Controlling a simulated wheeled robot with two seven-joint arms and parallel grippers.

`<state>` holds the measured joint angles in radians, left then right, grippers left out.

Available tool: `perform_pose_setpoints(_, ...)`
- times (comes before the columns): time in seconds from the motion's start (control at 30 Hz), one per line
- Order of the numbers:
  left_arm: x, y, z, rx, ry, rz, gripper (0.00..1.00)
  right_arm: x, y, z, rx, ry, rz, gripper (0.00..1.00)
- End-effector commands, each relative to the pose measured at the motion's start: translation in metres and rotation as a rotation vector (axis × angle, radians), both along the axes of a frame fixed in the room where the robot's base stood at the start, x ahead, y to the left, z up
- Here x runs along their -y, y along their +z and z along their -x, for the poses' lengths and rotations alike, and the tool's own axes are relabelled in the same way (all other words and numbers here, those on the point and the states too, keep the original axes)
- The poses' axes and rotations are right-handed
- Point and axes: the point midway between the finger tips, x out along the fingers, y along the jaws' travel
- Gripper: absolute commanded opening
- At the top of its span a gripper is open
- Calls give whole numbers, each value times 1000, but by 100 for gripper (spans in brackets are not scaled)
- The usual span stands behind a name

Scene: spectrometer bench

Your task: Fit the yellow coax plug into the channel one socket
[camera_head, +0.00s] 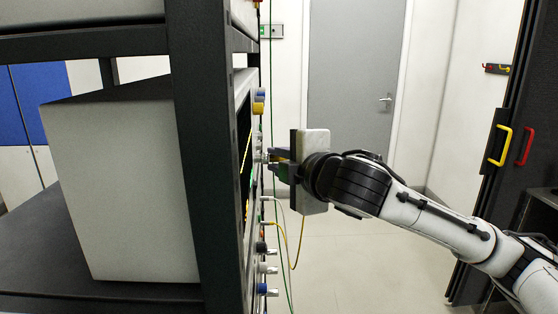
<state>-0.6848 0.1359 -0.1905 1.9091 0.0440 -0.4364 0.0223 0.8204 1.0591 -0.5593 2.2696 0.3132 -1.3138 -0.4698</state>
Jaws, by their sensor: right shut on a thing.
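My right gripper (270,162) comes in from the right and is shut, its fingertips close against the front panel of the instrument (250,150), seen almost edge-on. A bit of yellow shows between the fingers, likely the yellow coax plug, but the plug is mostly hidden. A yellow cable (297,250) hangs below the gripper and loops back up toward the panel. I cannot tell which socket is the channel one socket, or whether the plug touches it. My left gripper is not in view.
Several knobs and connectors (265,268) stick out of the panel below the gripper. A dark rack post (205,150) blocks much of the instrument. A green cable (285,265) hangs along the panel. The floor toward the grey door (355,70) is clear.

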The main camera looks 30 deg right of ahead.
Motion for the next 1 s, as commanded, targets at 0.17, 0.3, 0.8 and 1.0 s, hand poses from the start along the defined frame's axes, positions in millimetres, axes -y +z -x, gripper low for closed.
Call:
perform_pose_setpoints(0.17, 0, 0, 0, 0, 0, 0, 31, -3, 1, -1, 2, 6, -2, 0)
perform_pose_setpoints(0.3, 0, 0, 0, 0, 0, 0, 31, -3, 1, -1, 2, 5, -1, 0)
perform_pose_setpoints(0.8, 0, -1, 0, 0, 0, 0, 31, -2, 1, 2, 1, 3, 0, 39)
perform_pose_setpoints(1.0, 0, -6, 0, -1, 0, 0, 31, -7, 6, 30, 3, 4, 3, 39)
